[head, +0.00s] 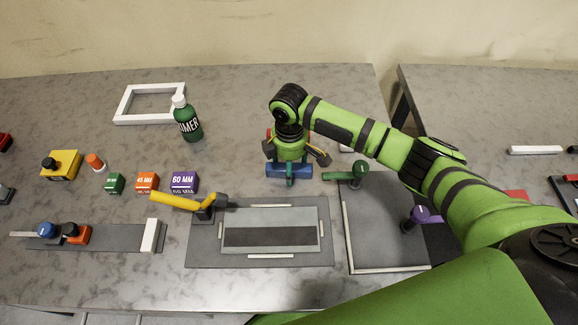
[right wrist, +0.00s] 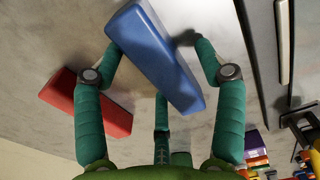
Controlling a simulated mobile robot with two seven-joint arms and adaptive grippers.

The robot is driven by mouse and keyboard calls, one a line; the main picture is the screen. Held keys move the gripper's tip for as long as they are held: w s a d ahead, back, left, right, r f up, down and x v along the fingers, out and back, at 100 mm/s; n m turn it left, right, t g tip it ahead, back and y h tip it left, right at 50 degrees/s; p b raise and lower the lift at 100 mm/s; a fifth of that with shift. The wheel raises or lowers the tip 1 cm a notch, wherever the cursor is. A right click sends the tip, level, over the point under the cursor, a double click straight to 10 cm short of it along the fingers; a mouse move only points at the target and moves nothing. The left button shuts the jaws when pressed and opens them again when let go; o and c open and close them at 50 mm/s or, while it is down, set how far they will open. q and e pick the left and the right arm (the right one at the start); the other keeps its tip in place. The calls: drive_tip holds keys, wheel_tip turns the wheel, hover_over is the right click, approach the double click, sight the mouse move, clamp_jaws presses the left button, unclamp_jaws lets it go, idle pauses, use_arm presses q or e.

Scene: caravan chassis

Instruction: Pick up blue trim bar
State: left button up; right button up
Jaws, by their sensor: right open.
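The blue trim bar (head: 279,171) lies on the grey table behind the dark mat, below my right gripper (head: 291,160) in the head view. In the right wrist view the blue trim bar (right wrist: 155,58) lies slanted between the spread teal fingers of my right gripper (right wrist: 158,48). The gripper is open, with one fingertip near each long side of the bar; I cannot tell whether they touch it. A third finger shows below the bar. The hand hides part of the bar in the head view. My left gripper is not in view.
A red bar (right wrist: 90,105) lies beside the blue one. A mat with a framed panel (head: 270,237) and a yellow-handled clamp (head: 180,202) stand in front. Green (head: 345,175) and purple (head: 424,215) handles stand to the right. A green bottle (head: 187,120) stands at the back left.

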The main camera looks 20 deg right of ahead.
drive_tip(key=c, duration=1.3)
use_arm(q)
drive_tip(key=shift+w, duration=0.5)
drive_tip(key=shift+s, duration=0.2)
